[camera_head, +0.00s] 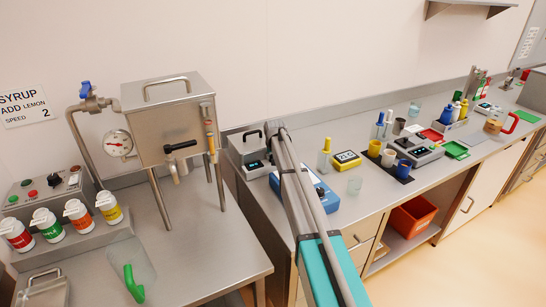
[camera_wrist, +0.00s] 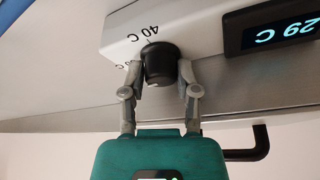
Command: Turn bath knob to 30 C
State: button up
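The bath (camera_head: 238,155) is a small steel box with a lid handle and a dark display, left of my arm in the head view. In the wrist view its pale front panel (camera_wrist: 205,40) appears upside down. The display (camera_wrist: 275,33) reads 29 C. The black bath knob (camera_wrist: 159,66) sits between the fingers of my gripper (camera_wrist: 160,72), one finger against each side. A "40 C" mark is beside the knob; another mark ending in "C" is partly hidden by a finger. In the head view my arm hides the knob and gripper.
The steel hopper (camera_head: 172,115) stands on the left table.

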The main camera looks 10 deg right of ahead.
jog(key=o, duration=0.3)
jog(key=shift+o, duration=0.2)
jog(key=shift+n, duration=0.4)
